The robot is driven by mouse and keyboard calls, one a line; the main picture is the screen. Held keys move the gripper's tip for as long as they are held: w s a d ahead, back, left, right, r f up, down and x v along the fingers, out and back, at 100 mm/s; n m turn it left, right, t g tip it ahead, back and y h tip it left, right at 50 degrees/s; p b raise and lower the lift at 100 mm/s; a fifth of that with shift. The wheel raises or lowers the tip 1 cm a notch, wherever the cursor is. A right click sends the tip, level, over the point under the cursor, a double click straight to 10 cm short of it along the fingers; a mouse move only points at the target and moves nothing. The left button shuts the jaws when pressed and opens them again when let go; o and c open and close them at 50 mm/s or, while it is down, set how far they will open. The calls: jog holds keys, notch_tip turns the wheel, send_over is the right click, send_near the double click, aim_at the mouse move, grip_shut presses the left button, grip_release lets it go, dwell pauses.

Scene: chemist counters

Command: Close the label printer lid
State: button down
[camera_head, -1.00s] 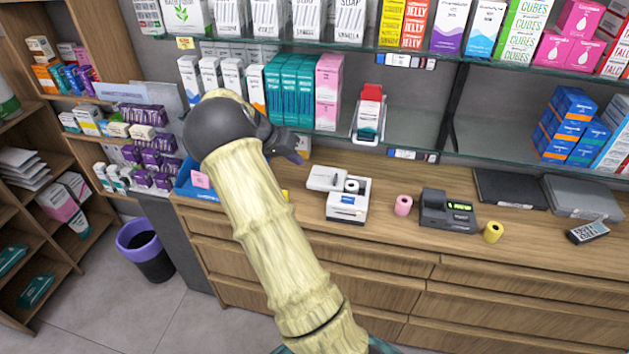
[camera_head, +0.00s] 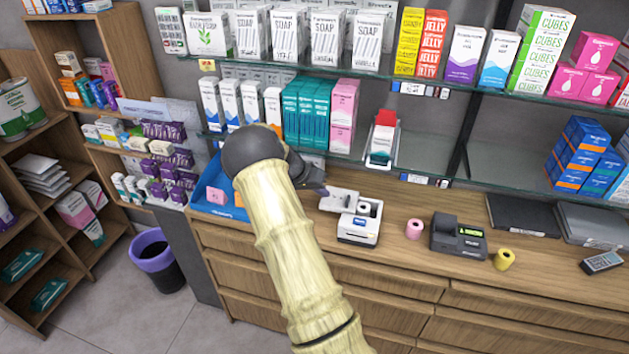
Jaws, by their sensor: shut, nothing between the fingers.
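The white label printer (camera_head: 358,229) stands on the wooden counter with its lid (camera_head: 340,201) open, folded out to the left. A white roll (camera_head: 364,209) shows inside the open printer body. My gripper (camera_head: 320,189) is dark, small in view and shut, with nothing held. Its tips are just above and behind the left end of the lid. I cannot tell whether they touch the lid. My arm hides part of the counter to the left of the printer.
A pink roll (camera_head: 415,229), a dark card terminal (camera_head: 458,236) and a yellow roll (camera_head: 504,259) stand to the right. A blue tray (camera_head: 207,207) lies left of my arm. A glass shelf (camera_head: 425,157) with boxes overhangs the back of the counter.

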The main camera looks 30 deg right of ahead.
aim_at(337, 205)
jog(key=shift+x, duration=0.9)
jog(key=s+d+p, duration=0.2)
jog(key=shift+s+d, duration=0.15)
jog(key=shift+s, duration=0.2)
jog(key=shift+s+d+f, duration=0.1)
jog(key=shift+s+d, duration=0.05)
jog(key=shift+d, duration=0.05)
